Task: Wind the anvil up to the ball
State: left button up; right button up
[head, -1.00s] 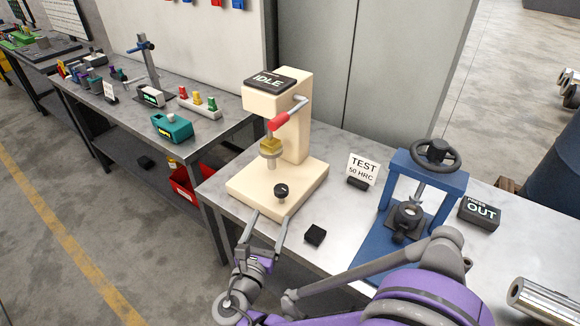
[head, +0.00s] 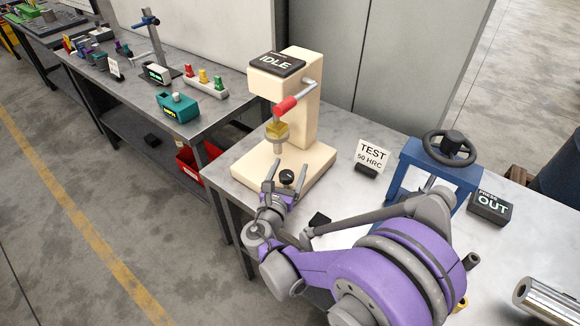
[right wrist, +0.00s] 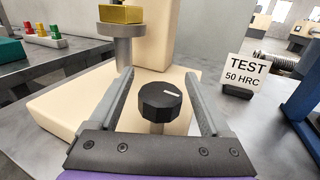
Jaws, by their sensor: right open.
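A cream hardness tester (head: 309,112) stands on the bench, with a screen reading IDLE (head: 276,63) and a red-handled lever (head: 287,105). A brass-coloured block (head: 277,130) rests on its grey anvil (head: 278,147), also seen in the right wrist view (right wrist: 124,45). The black knob (head: 287,176) with a white mark stands at the front of the base. My right gripper (head: 284,172) is open, its fingers on either side of the knob (right wrist: 160,100) in the wrist view. Whether they touch it is unclear. The ball is not visible. My left gripper is not in view.
A TEST 50 HRC sign (head: 372,156) stands right of the tester. A small black block (head: 319,220) lies close to my right arm. Another bench (head: 135,88) with tools stands at left.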

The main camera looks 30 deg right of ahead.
jog(key=shift+w+d, duration=0.25)
jog(key=shift+d, duration=0.05)
grip_shut()
jog(key=shift+w+a+n+t+y, duration=0.15)
jog(key=shift+n+t+y, duration=1.05)
jog(key=shift+t+y, duration=0.15)
jog(key=shift+w+a+n+t+y, duration=0.15)
jog(key=shift+a+n+t+y, duration=0.2)
jog(key=shift+y, duration=0.3)
jog(key=shift+d, duration=0.15)
grip_release()
